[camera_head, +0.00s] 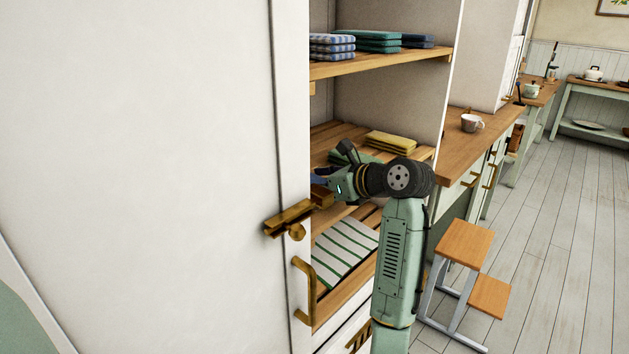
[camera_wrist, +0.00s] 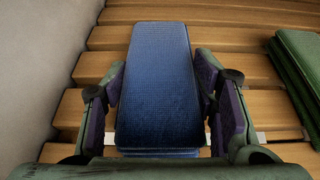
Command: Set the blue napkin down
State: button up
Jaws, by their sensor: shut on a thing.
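The blue napkin (camera_wrist: 158,85) is a folded, textured cloth stack in the middle of the wrist view, between the two fingers of my gripper (camera_wrist: 162,110). The gripper is shut on its sides. Below it is the slatted wooden shelf (camera_wrist: 105,38); whether the napkin touches the slats I cannot tell. In the head view my gripper (camera_head: 325,180) reaches into the open cupboard at the middle shelf. Only a small blue part of the napkin (camera_head: 319,175) shows there, and the cupboard door hides the rest.
A green folded cloth (camera_wrist: 300,60) lies to the right on the slats, and a pale wall (camera_wrist: 45,70) is close on the left. Yellow cloths (camera_head: 391,142) lie further right. The upper shelf (camera_head: 385,60) holds folded stacks; a striped cloth (camera_head: 343,250) lies below. The open door (camera_head: 150,150) stands left.

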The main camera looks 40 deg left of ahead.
jog(key=shift+f, duration=0.1)
jog(key=o, duration=1.2)
jog(key=b+v, duration=0.3)
jog(key=v, duration=0.9)
